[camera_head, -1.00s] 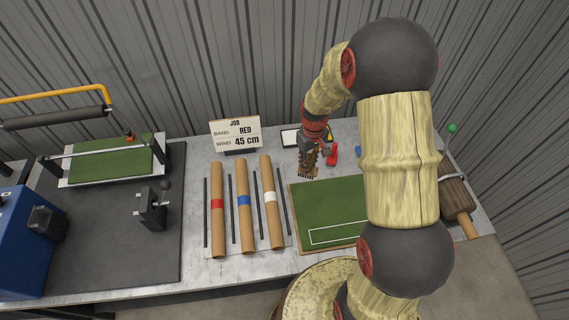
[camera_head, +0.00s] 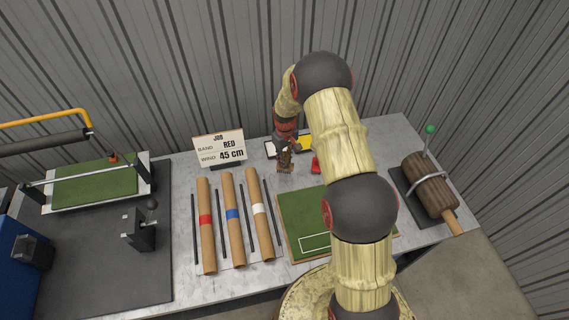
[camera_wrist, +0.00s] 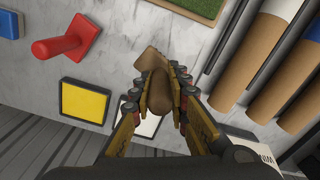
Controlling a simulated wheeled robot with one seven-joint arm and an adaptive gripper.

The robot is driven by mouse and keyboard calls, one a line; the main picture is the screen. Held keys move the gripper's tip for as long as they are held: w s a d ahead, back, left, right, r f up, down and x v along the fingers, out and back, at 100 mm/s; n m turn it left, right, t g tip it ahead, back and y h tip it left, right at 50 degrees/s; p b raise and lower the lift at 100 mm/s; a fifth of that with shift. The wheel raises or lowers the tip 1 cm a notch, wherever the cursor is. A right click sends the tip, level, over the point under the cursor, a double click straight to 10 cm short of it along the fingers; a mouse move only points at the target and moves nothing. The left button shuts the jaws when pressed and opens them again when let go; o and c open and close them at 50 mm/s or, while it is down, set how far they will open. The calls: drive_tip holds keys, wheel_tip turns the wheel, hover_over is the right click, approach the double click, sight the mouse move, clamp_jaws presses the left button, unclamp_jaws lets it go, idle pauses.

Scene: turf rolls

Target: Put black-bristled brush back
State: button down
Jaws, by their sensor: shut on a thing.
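My gripper (camera_head: 285,160) is over the back of the bench, pointing down. In the wrist view, my gripper (camera_wrist: 156,90) is shut on a brown wooden brush (camera_wrist: 154,78), gripped between the two ridged fingers. The brush also shows in the head view (camera_head: 285,167) as a small brown shape below the fingers. Its bristles cannot be made out, so their colour cannot be told. A white black-edged pad (camera_wrist: 147,124) lies partly behind the fingers, and a yellow black-edged pad (camera_wrist: 86,102) lies beside it. Whether the brush touches the bench cannot be told.
A red knobbed piece (camera_wrist: 68,42) and a blue piece (camera_wrist: 9,24) stand near the pads. A job sign (camera_head: 220,149), banded cardboard tubes (camera_head: 232,225) and a green turf board (camera_head: 300,215) lie around the gripper. A wooden roller (camera_head: 428,186) is at the right.

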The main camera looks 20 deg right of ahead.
drive_tip(key=shift+w+f, duration=0.5)
drive_tip(key=shift+f, duration=0.05)
drive_tip(key=shift+f+p, duration=0.3)
drive_tip(key=shift+f, duration=1.2)
drive_tip(key=shift+f, duration=0.2)
drive_tip(key=c, duration=1.8)
unclamp_jaws()
drive_tip(key=shift+o, duration=0.4)
drive_tip(key=shift+r, duration=0.1)
